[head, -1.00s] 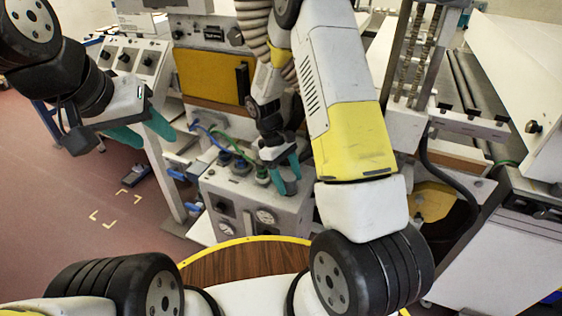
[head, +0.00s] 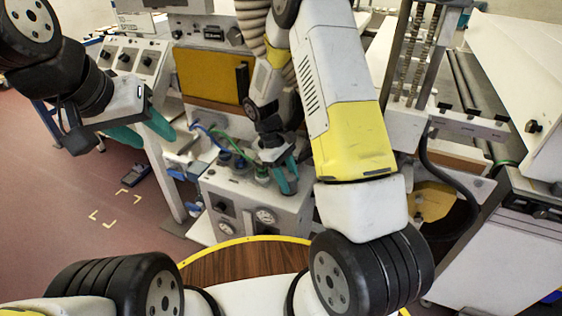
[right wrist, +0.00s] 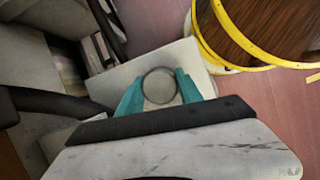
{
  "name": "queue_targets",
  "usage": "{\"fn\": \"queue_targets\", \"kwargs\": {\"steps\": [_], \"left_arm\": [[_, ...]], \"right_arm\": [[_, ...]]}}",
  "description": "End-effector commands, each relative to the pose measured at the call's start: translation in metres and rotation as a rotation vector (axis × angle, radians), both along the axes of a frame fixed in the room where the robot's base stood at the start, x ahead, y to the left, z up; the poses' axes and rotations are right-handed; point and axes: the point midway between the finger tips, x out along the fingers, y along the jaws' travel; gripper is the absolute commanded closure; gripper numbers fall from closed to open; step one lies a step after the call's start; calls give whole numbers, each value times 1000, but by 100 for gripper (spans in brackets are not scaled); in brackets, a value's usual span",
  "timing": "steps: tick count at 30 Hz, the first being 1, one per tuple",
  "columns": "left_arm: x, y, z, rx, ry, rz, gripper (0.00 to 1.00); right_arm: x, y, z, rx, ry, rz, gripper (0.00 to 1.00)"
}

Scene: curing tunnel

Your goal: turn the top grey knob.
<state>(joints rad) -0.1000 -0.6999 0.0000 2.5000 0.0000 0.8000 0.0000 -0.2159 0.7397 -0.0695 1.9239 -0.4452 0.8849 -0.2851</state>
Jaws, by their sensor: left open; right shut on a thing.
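The round grey knob (right wrist: 159,87) sits between the two teal fingers of my right gripper (right wrist: 160,92) in the right wrist view. The fingers touch it from both sides, so the gripper is shut on it. In the head view my right gripper (head: 284,179) reaches down to the top right of a grey control box (head: 240,200). There the fingers hide the knob. I cannot tell how far the knob is turned. My left gripper (head: 153,137) is open and empty, in the air at the left, well away from the box.
Several plugs with cables (head: 225,158) stand on the box top, left of my right gripper. Gauges (head: 265,216) and a dark knob are on its front. A round wooden table (head: 245,265) with a yellow rim is close in front. Red floor at the left is mostly clear.

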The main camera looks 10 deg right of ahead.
Motion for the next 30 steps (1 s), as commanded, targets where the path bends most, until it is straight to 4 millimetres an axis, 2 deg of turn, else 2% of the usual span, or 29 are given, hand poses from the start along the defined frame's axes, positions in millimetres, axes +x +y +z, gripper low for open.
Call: {"fn": "queue_targets", "kwargs": {"steps": [30], "left_arm": [[0,0,0,0,0,0,53]], "right_arm": [[0,0,1,0,-1,920,98]]}}
